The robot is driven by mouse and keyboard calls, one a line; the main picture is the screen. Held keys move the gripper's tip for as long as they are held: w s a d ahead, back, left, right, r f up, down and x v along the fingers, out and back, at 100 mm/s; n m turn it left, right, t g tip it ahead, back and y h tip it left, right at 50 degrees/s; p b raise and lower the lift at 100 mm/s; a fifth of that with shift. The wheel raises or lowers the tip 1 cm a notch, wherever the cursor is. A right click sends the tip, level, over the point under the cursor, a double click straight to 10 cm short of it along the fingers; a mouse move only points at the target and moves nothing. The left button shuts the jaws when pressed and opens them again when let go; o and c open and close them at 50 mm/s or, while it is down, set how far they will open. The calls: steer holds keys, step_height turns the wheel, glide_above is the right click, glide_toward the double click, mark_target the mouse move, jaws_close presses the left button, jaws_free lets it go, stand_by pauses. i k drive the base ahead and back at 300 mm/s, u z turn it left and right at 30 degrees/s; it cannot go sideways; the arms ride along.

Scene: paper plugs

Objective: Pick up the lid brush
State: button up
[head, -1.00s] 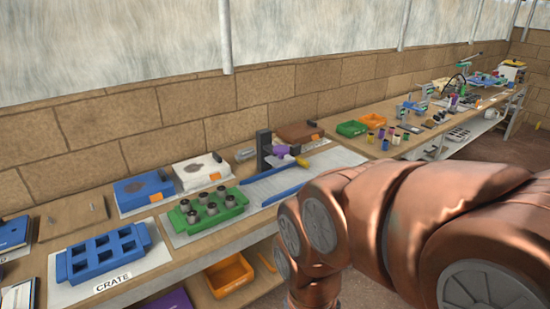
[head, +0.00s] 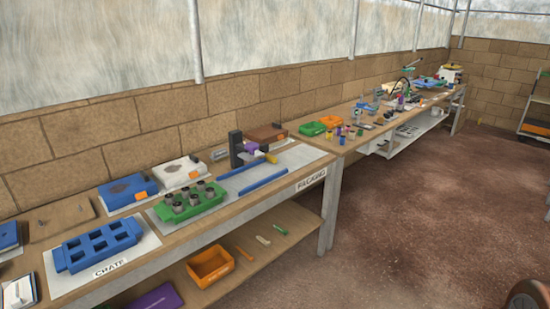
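I cannot tell for certain which thing is the lid brush. Small candidates lie on the lower shelf under the near bench: an orange stick (head: 245,254), a white piece (head: 263,240) and a green piece (head: 279,229). A purple and yellow item (head: 269,158) is by a dark upright stand (head: 237,149) on the bench top. My gripper is not in view; only a bit of copper-coloured arm shows at the bottom right corner.
The near bench (head: 291,188) runs along the brick wall. It carries a blue crate (head: 97,245), a green tray (head: 187,203) with several metal cups, and blue and white boxes. An orange bin (head: 211,265) is on the lower shelf. The floor at right is clear.

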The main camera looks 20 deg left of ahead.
mark_target(218, 156)
steer(key=z, duration=0.05)
steer(key=i, duration=1.1)
steer(key=u, duration=0.5)
steer(key=i, duration=1.55)
steer(key=u, duration=1.6)
steer(key=i, duration=0.95)
steer(key=u, duration=0.75)
